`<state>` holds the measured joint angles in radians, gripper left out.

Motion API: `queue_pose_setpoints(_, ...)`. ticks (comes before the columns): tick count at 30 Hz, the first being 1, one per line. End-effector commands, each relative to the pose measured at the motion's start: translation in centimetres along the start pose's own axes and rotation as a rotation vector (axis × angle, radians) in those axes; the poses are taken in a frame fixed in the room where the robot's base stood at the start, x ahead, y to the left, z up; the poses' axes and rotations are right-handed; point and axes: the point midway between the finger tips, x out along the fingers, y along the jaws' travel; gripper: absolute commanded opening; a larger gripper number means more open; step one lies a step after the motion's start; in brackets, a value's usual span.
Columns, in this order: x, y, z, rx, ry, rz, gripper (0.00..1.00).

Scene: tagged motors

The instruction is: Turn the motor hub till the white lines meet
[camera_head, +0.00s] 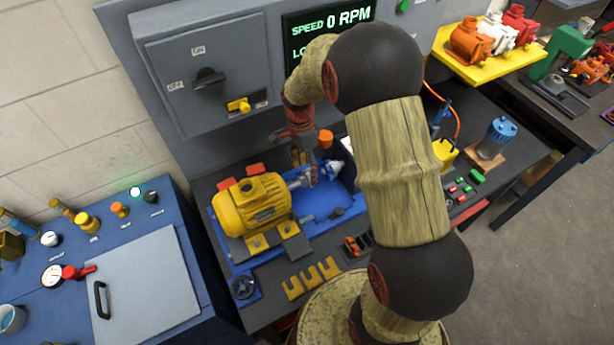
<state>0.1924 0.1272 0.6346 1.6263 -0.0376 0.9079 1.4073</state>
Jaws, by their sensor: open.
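A yellow motor (248,208) with red parts on top sits on a blue test bed (322,203). Its grey shaft and hub (296,182) point right, toward a blue and white part (333,168). My gripper (309,173) points down at the hub end of the shaft, with its fingers open there. Whether the fingers touch the hub is too small to tell. The fingers partly cover the hub, and I cannot make out the white lines.
A grey cabinet with a switch (207,82) and a screen reading 0 RPM (331,22) stands behind. A blue console (130,235) is at left. Yellow hooks (312,278) are in front. A blue motor (495,137) stands at right, beyond my arm.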

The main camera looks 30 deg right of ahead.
Motion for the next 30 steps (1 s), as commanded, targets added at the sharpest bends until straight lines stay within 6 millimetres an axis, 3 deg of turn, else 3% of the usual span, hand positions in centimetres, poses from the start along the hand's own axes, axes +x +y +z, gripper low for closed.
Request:
queue_pose_setpoints(6, -4.5, -0.1, 0.0, 0.000, 0.001, -0.003, 0.65)
queue_pose_setpoints(12, -6.9, 0.0, 0.0, 0.000, 0.000, 0.000, 0.65)
queue_pose_setpoints(30, -7.6, 0.0, 0.0, 0.000, 0.000, 0.001, 0.65)
